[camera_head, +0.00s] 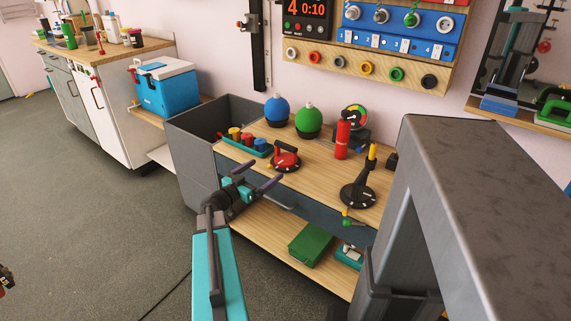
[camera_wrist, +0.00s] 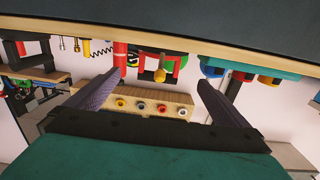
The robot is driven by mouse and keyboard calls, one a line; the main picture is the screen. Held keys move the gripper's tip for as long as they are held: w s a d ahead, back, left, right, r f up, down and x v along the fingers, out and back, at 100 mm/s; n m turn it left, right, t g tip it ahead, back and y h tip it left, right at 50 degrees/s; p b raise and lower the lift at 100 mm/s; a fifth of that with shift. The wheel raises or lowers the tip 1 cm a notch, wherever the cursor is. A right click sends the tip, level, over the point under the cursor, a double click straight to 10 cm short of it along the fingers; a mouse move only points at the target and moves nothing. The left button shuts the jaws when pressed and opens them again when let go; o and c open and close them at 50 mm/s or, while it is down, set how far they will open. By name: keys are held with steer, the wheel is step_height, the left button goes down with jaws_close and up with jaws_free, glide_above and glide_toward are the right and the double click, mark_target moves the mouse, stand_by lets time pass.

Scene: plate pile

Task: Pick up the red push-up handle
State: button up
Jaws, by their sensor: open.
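The red push-up handle (camera_head: 286,157) stands on the wooden top of the workbench, near its front edge, with a red grip over a dark round base. In the wrist view, which looks upside down, its red frame (camera_wrist: 179,66) shows between my fingertips, further off. My gripper (camera_head: 258,175) is open and empty in front of the bench, at the near side of the handle and apart from it. Both fingers of my gripper (camera_wrist: 159,80) show spread wide in the wrist view.
On the bench, a teal tray (camera_head: 232,145) with coloured pieces stands left of the handle. A red cylinder (camera_head: 342,139) and a black stand with a yellow top (camera_head: 358,190) are to the right.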

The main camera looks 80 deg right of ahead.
mark_target(281, 161)
steer(key=shift+x, duration=3.05)
steer(key=shift+p+x, duration=0.45)
steer(key=shift+x, duration=2.15)
steer(key=shift+r, duration=0.1)
steer(key=c, duration=1.8)
steer(key=shift+c, duration=0.2)
steer(key=shift+r, duration=0.1)
